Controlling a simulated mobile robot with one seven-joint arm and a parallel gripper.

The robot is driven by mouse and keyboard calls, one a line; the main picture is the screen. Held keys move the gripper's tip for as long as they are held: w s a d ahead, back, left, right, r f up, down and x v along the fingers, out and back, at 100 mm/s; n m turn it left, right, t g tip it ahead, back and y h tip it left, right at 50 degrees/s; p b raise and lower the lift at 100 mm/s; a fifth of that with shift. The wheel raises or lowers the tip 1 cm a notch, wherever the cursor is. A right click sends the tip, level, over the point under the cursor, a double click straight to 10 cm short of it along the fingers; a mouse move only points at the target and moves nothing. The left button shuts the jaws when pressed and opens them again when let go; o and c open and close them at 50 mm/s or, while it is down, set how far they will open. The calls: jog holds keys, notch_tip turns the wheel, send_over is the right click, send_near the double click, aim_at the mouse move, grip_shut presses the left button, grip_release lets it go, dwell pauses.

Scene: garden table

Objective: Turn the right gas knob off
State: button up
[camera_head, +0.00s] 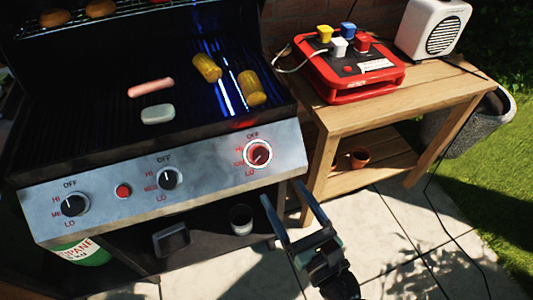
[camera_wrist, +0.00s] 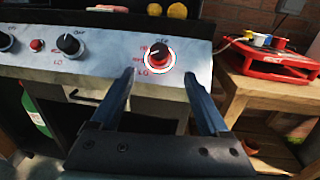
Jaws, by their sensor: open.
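The right gas knob (camera_head: 258,153) is red with a lit ring and sits at the right end of the grill's silver control panel (camera_head: 108,190). Its OFF mark is above it, and HI and LO marks are at its left. Its pointer looks turned away from OFF. Blue flames glow on the grill's right side. My gripper (camera_head: 290,203) is open and empty, below and right of the knob. In the wrist view the knob (camera_wrist: 158,56) appears beyond and between the spread fingertips of my gripper (camera_wrist: 163,78), with no visible contact.
The middle knob (camera_head: 168,179), left knob (camera_head: 74,204) and a red button (camera_head: 123,191) share the panel. Food lies on the grate. A wooden side table (camera_head: 440,88) with a red device (camera_head: 350,75) stands at the right. A dark handle (camera_head: 170,239) projects below.

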aim_at(263, 158)
jog(key=x, duration=1)
jog(key=shift+w, duration=0.25)
grip_shut()
